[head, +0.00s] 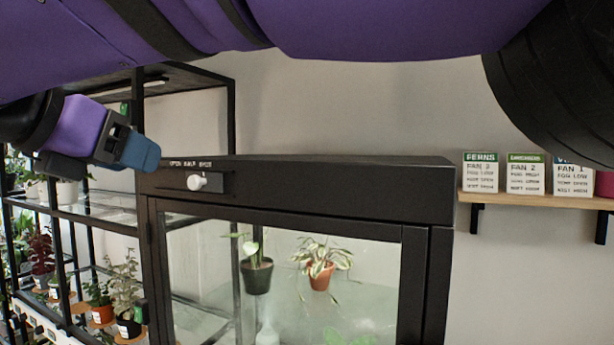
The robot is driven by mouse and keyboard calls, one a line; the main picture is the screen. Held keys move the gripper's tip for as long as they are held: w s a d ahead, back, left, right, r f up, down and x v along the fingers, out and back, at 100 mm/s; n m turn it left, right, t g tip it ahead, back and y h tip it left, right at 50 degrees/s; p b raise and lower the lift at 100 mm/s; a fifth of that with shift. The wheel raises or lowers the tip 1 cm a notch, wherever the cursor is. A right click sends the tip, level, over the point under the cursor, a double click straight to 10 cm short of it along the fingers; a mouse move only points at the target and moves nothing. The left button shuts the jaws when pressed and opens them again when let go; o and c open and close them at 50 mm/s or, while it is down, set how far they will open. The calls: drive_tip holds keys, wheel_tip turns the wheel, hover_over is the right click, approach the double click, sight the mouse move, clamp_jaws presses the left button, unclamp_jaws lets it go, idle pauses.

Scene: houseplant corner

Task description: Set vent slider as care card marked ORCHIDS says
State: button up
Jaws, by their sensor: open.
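The vent slider is a white knob (197,182) on a dark slot plate on the black top band of a glass-fronted cabinet (330,190). Small white words stand above the slot, the first like OPEN; I cannot tell exactly which word the knob lines up with. My gripper (143,151) is open and empty at the cabinet's upper left corner, left of and above the knob, apart from it.
The cards stand on a wooden wall shelf (530,199), with a pink pot (604,184) at its right end. A black rack (75,215) with several potted plants is at left. My purple arm covers the top of the view.

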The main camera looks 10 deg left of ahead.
sight(191, 180)
drive_tip(key=x, duration=1)
clamp_jaws()
